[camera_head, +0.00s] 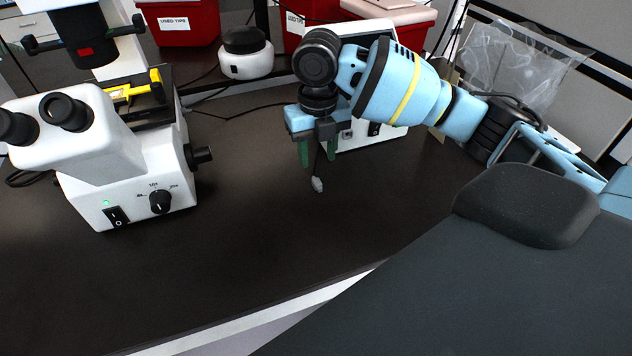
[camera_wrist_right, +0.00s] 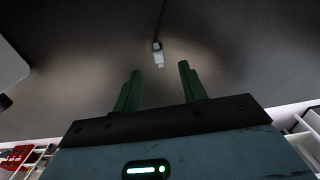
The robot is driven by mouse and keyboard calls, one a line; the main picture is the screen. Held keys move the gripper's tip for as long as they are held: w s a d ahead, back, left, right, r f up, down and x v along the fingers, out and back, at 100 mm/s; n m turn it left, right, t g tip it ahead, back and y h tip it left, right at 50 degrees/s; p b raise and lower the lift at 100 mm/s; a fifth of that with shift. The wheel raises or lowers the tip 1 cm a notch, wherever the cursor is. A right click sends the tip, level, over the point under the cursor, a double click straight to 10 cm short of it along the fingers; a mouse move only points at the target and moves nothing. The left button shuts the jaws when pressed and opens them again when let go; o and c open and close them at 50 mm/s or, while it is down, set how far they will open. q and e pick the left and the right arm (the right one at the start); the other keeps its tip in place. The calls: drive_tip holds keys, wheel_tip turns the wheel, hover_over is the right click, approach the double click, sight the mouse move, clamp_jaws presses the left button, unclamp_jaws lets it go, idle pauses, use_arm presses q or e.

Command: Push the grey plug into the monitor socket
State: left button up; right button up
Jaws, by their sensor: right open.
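The grey plug (camera_head: 317,184) hangs or lies at the end of a thin dark cable, just below my right gripper's fingertips in the head view. It also shows in the right wrist view (camera_wrist_right: 158,59), just beyond the fingertips and roughly between them. My right gripper (camera_head: 318,162) has two green fingers spread apart with nothing between them. A white box (camera_head: 384,137) with dark sockets or knobs stands behind the gripper, partly covered by my right arm. I cannot tell whether it is the monitor, and no socket is clear. My left gripper is not in view.
A white microscope (camera_head: 125,165) stands on the dark table at left. A small white device with a black top (camera_head: 246,58) and red bins (camera_head: 185,22) are at the back. A clear bag (camera_head: 510,60) is at back right. The table's middle (camera_head: 240,230) is clear.

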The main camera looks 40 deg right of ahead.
sight(316, 180)
drive_tip(key=shift+w+f, duration=0.1)
drive_tip(key=shift+f, duration=0.65)
drive_tip(key=shift+a+f, duration=0.15)
drive_tip(key=shift+f, duration=2.35)
clamp_jaws()
